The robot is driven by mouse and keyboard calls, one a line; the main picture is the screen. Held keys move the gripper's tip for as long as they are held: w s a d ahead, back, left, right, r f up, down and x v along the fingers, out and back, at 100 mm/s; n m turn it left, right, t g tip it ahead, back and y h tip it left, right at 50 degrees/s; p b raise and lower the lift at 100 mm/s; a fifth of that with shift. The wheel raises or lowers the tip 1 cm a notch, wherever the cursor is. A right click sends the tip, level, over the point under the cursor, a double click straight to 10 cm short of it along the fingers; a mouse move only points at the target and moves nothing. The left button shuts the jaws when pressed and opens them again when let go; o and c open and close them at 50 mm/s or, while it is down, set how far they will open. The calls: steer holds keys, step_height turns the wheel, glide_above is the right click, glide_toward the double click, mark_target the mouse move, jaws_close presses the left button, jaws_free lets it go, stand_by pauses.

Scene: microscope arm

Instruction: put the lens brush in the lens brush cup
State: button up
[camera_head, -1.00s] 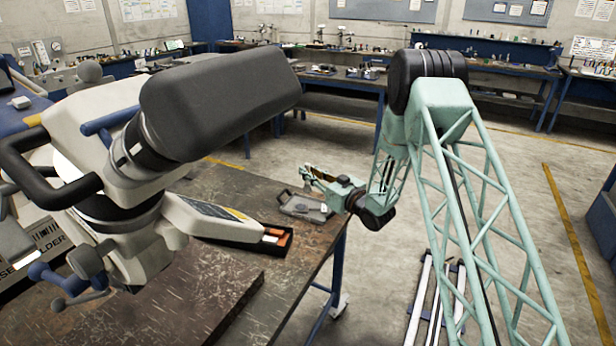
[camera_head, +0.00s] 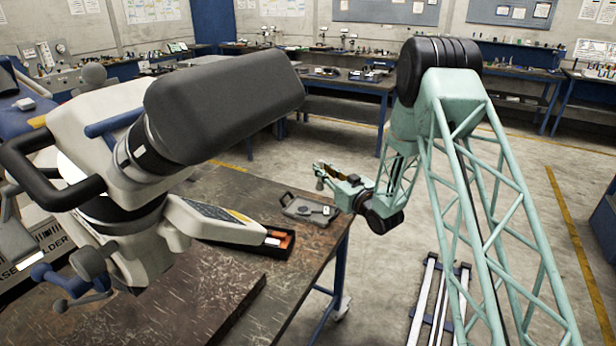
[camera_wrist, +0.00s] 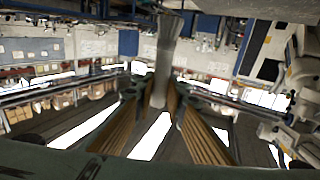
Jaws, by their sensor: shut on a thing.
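My gripper (camera_head: 323,173) is out over the table's far right corner, above and slightly behind a grey tray in the head view. In the wrist view its two ribbed fingers (camera_wrist: 166,112) are closed around a grey, slim piece with a flared end, which I take to be the lens brush (camera_wrist: 164,62). The brush stands up between the fingers, its flared end at the top of the picture. In the head view a small grey bit of it shows at the fingertips. I cannot make out the lens brush cup for certain in either view.
The grey tray (camera_head: 292,207) with a handle lies on the brown worktable (camera_head: 225,185) near its right edge. A dark box (camera_head: 289,242) with orange and white items sits nearer. The large microscope (camera_head: 215,105) fills the left.

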steer(key=s+d+r+m+t+h, duration=0.1)
steer(key=s+d+r+m+h, duration=0.1)
steer(key=d, duration=0.5)
steer(key=s+d+r+m+t+h, duration=0.1)
steer(key=s+d+r+m+h, duration=0.1)
steer(key=d+h, duration=0.3)
steer(key=s+d+r+m+t+h, duration=0.1)
steer(key=s+d+r+m+h, duration=0.2)
steer(key=d, duration=0.7)
steer(key=shift+s+d+r, duration=0.15)
steer(key=shift+s+r, duration=0.55)
steer(key=shift+r, duration=0.1)
steer(key=shift+s, duration=0.1)
